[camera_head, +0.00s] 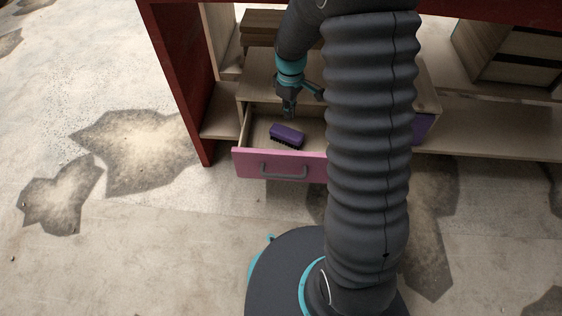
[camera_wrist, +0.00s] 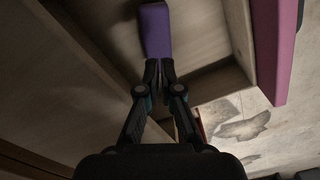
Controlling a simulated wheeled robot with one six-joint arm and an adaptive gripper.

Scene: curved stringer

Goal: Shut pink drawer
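The pink drawer (camera_head: 250,164) is pulled open from the wooden cabinet, with a grey handle (camera_head: 284,172) on its front. Its pink front also shows at the right of the wrist view (camera_wrist: 273,45). A purple brush (camera_head: 287,134) with dark bristles lies inside the drawer; it also shows in the wrist view (camera_wrist: 154,30). My gripper (camera_head: 289,112) hangs over the rear part of the open drawer, behind the brush. In the wrist view its fingertips (camera_wrist: 160,68) are together, with nothing visible between them. The brush appears just past the tips; I cannot tell whether they touch it.
A red side panel (camera_head: 181,80) stands left of the drawer. A purple surface (camera_head: 421,128) shows right of my arm, which hides the drawer's right part. A wooden shelf (camera_head: 490,141) extends right. The floor (camera_head: 130,240) in front and left is clear.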

